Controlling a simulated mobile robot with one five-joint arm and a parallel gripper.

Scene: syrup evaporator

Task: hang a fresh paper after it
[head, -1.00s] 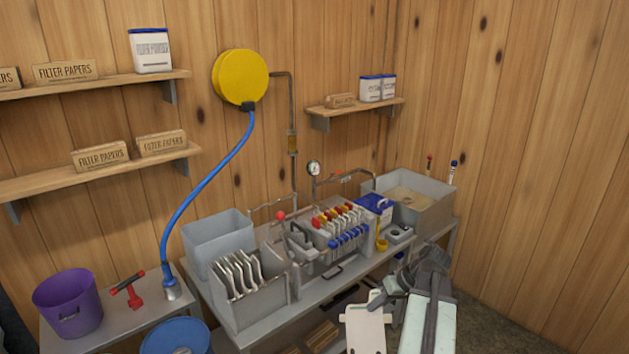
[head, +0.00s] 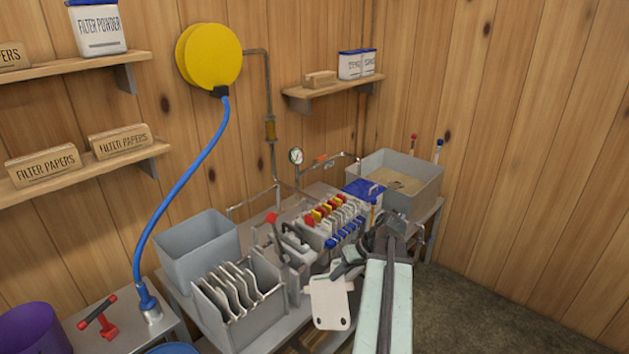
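My gripper (head: 343,271) is dark grey, at the end of my pale arm, in front of the filter press. It appears shut on the top of a cream-white paper (head: 331,304), which hangs down with dark holes near its lower corners. The filter press (head: 320,238) stands on the metal bench, with a row of plates with red, yellow and white tops and blue ends along the front. My gripper and arm hide part of its front right. Several white plates (head: 235,290) stand upright in a grey rack (head: 222,325) left of the press.
An empty-looking grey bin (head: 195,250) stands behind the rack. A blue hose (head: 195,175) runs down at left. Filter paper boxes (head: 122,140) sit on wall shelves. A grey tub (head: 420,185) and blue-lidded box (head: 362,190) stand behind my arm. The floor at right is clear.

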